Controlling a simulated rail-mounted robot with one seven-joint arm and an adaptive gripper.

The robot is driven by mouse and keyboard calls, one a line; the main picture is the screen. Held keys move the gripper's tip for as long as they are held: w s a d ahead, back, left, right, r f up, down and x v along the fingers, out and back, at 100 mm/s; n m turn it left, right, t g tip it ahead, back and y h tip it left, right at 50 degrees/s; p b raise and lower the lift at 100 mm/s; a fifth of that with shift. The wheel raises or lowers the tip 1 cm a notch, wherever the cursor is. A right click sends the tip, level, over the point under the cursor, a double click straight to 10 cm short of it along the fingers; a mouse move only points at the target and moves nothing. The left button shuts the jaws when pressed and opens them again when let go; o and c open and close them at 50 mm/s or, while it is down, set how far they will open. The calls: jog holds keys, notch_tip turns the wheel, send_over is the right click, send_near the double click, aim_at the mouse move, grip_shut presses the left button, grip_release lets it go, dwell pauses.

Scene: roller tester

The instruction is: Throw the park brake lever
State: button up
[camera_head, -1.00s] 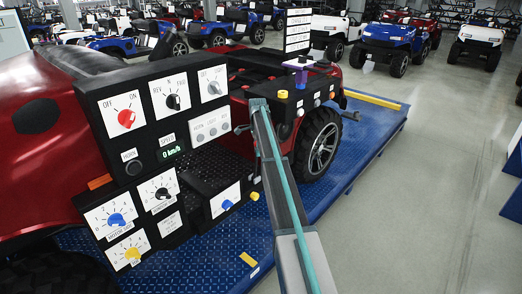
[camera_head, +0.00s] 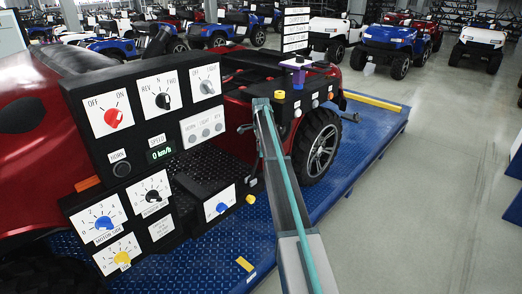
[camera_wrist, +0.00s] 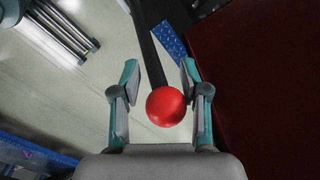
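In the wrist view a red ball knob (camera_wrist: 166,106) sits on the end of a dark lever (camera_wrist: 150,55), which runs up and slightly left. I take it for the park brake lever. My gripper (camera_wrist: 160,68) is open, with one finger on each side of the lever and knob. Gaps show on both sides, so neither finger appears to close on it. How deep the knob sits between the fingers is hard to tell. In the head view my arm hides the lever, and I cannot make out the fingers there.
A black control panel (camera_head: 137,118) with knobs stands at the left beside the red vehicle (camera_head: 28,160). The vehicle's rear wheel (camera_head: 318,147) is right of my arm. Blue tread plate (camera_head: 368,143) lies beneath.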

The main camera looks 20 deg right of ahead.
notch_tip(320, 180, up, 12)
dwell(0.7)
dwell(0.4)
jog(key=s+a+f+n, duration=0.5)
jog(key=s+a+f, duration=0.2)
jog(key=s+f, duration=0.4)
jog(key=s+a+f+n, duration=0.5)
jog(key=s+a+f, duration=0.3)
jog(key=s+f, duration=0.3)
jog(key=s+a+f+n, duration=0.5)
jog(key=s+a+f, duration=0.2)
jog(key=s+f, duration=0.4)
jog(key=s+a+f+n, duration=0.1)
jog(key=s+a+n, duration=0.1)
jog(key=s, duration=0.5)
jog(key=s+a+f+n, duration=0.2)
jog(key=s+n, duration=0.1)
jog(key=s, duration=0.5)
jog(key=s+f+g, duration=0.3)
jog(key=s+f, duration=0.7)
jog(key=s, duration=0.4)
jog(key=s+f+g+b, duration=0.1)
jog(key=s+f+g, duration=0.2)
jog(key=s+f, duration=0.6)
jog(key=s, duration=0.5)
jog(key=shift+s+f+g, duration=0.2)
jog(key=shift+f+g, duration=0.2)
